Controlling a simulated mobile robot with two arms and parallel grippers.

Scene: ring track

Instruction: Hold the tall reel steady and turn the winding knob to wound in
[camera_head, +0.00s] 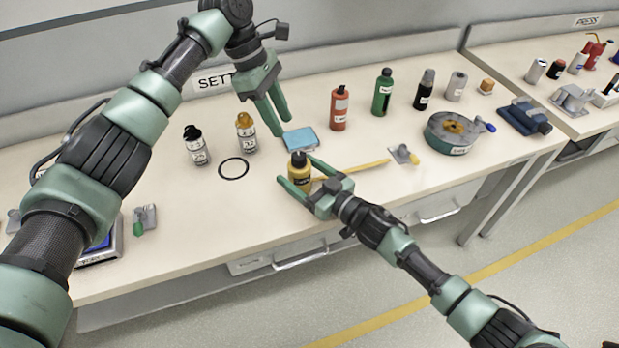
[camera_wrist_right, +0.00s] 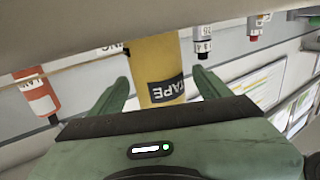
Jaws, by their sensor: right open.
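The tall reel (camera_head: 299,178) is a yellow upright cylinder near the front middle of the table, with a dark winding knob (camera_head: 299,158) on top. Its "TAPE" label shows in the right wrist view (camera_wrist_right: 162,72); the knob is out of that view. My right gripper (camera_head: 295,169) is open around the reel, one finger on each side. In the right wrist view narrow gaps show between the reel and my right gripper's fingers (camera_wrist_right: 160,88). My left gripper (camera_head: 283,127) is open and empty, pointing down, behind and above the reel.
A blue pad (camera_head: 301,139) lies just behind the reel. A black ring (camera_head: 234,168) and two bottles (camera_head: 196,147) (camera_head: 246,134) are to the left. A yellow pencil-like stick (camera_head: 358,171) lies to the right. A round grey-green tin (camera_head: 452,137) and several bottles stand farther right.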

